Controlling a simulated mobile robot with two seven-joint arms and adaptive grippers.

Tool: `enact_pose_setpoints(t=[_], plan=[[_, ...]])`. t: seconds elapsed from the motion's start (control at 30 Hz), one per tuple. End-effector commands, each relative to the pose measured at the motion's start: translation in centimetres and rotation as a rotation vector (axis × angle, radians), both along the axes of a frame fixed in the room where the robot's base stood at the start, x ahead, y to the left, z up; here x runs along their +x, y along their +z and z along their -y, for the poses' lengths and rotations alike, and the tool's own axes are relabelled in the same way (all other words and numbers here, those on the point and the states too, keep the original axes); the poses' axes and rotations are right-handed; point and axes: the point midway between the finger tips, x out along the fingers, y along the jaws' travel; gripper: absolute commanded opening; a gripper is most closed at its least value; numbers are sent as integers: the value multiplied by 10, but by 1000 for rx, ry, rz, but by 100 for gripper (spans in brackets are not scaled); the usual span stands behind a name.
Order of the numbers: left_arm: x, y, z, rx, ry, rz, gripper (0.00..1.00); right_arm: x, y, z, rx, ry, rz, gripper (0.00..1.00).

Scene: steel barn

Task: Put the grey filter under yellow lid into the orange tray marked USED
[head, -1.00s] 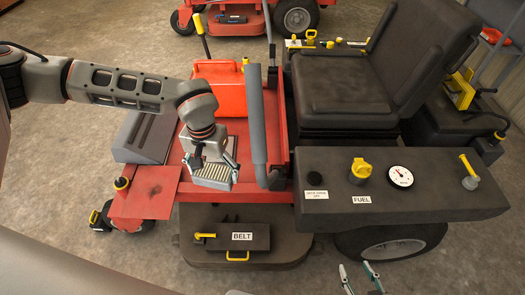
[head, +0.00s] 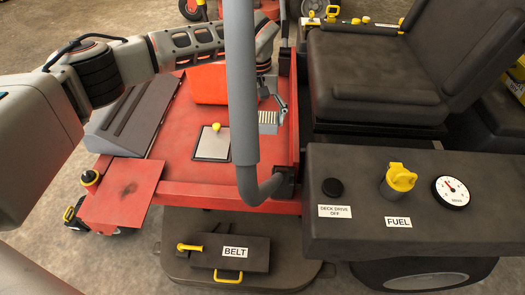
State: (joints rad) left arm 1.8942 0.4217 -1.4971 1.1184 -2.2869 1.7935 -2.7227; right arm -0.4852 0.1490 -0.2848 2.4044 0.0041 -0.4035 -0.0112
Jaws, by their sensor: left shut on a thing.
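A pleated grey filter (head: 268,118) is at the right side of the red deck, just right of the grey upright bar. My left gripper (head: 272,106) is shut on it; the bar partly hides the gripper and wrist. A grey plate with a yellow knob (head: 212,145) lies on the red deck, left of the bar. I cannot tell what is under it. The orange tray marked USED is not visible. My right gripper is out of view.
The grey upright bar (head: 240,80) stands in front of my left wrist. A red-orange container (head: 203,87) sits behind the plate. The black seat (head: 372,70) and the FUEL console (head: 350,165) are to the right. A box marked BELT (head: 228,251) is below.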

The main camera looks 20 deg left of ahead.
Motion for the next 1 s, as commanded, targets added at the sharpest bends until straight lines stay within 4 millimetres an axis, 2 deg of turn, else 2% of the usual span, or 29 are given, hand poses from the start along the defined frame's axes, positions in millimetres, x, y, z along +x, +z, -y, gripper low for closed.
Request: enact_pose_setpoints(t=[0.03, 0.1, 0.43, 0.6, 0.73, 0.87, 1.0], plan=[[-3, -20, 0, 0, -1, -11, 57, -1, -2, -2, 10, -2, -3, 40], [-4, -39, 0, 0, -1, -16, 57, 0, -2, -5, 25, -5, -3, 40], [-5, -121, 0, 0, -1, -17, 57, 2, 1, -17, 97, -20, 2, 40], [-4, -143, 0, 0, 0, -11, 57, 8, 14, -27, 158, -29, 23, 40], [-2, -147, 0, 1, -1, -5, 57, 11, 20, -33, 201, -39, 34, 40], [-3, -157, 0, 0, -1, -7, 57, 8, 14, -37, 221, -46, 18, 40], [-5, -182, 0, -1, -1, -13, 57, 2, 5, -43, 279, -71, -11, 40]])
